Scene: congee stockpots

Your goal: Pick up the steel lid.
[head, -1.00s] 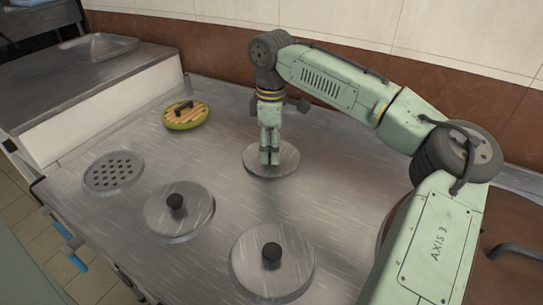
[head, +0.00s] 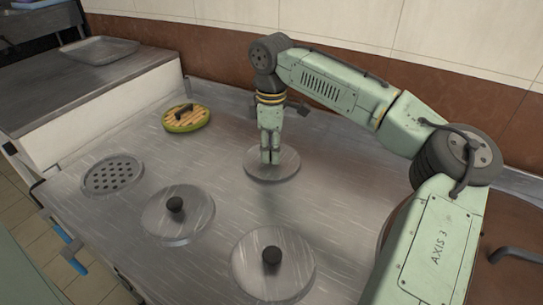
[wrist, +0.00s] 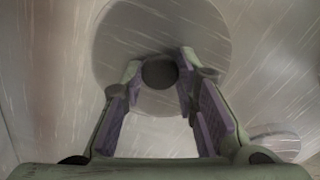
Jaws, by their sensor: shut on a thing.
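The steel lid (head: 290,166) is a round grey disc at the back middle of the steel counter. My gripper (head: 270,160) points straight down over its centre and hides its knob in the head view. In the wrist view, the dark round knob (wrist: 160,72) sits between the two purple-padded fingers of my gripper (wrist: 161,66), which are shut on it. The lid's disc (wrist: 125,45) spreads out beneath them. I cannot tell whether the lid is clear of the counter.
Two more steel lids with black knobs lie in front, one left (head: 160,222) and one nearer (head: 272,285). A perforated disc (head: 112,175) lies at the left, and a slatted wooden lid with a green rim (head: 187,118) at the back left. A shallow tray (head: 98,50) sits beyond.

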